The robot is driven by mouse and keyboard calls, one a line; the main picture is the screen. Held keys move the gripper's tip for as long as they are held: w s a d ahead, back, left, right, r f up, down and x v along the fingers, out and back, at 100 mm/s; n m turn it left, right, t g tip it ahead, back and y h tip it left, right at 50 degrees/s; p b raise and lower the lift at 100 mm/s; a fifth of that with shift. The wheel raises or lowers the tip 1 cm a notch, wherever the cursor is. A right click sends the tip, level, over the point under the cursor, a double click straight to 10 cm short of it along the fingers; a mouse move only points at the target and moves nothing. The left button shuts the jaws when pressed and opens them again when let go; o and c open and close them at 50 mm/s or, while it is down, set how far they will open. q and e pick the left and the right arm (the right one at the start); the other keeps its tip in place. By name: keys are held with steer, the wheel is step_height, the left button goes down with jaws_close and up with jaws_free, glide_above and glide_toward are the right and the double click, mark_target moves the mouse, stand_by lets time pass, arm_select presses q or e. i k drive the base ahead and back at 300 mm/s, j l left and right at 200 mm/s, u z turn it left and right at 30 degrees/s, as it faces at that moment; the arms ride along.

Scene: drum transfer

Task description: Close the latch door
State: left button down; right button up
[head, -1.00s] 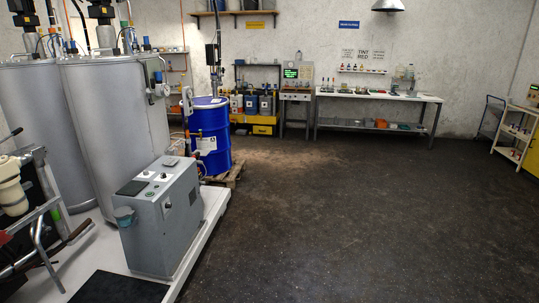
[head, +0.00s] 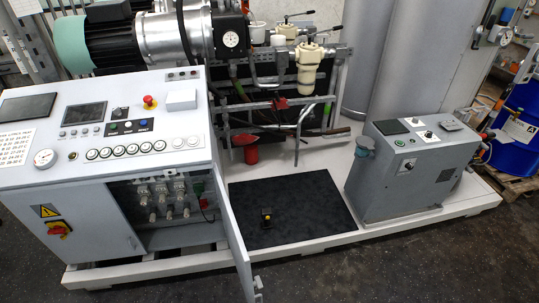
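The latch door (head: 238,240) is a narrow light grey panel on the front of the control cabinet (head: 78,232). It stands open, swung outward toward the lower middle of the head view. Neither of my grippers is in view.
A grey console (head: 405,170) stands further right, with a blue drum (head: 519,130) beyond. Dark floor (head: 400,270) is clear in front.

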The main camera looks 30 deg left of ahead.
mark_target(240, 246)
steer(key=i+l+u, duration=0.1)
steer(key=u, duration=0.35)
steer(key=i+l+u, duration=0.2)
steer(key=u, duration=0.25)
steer(key=i+l+u, duration=0.2)
steer(key=u, duration=0.25)
steer(key=i+l+u, duration=0.1)
steer(key=l+u, duration=0.2)
steer(key=u, duration=0.15)
steer(key=l+u, duration=0.25)
steer(key=u, duration=0.2)
steer(key=i+l, duration=0.05)
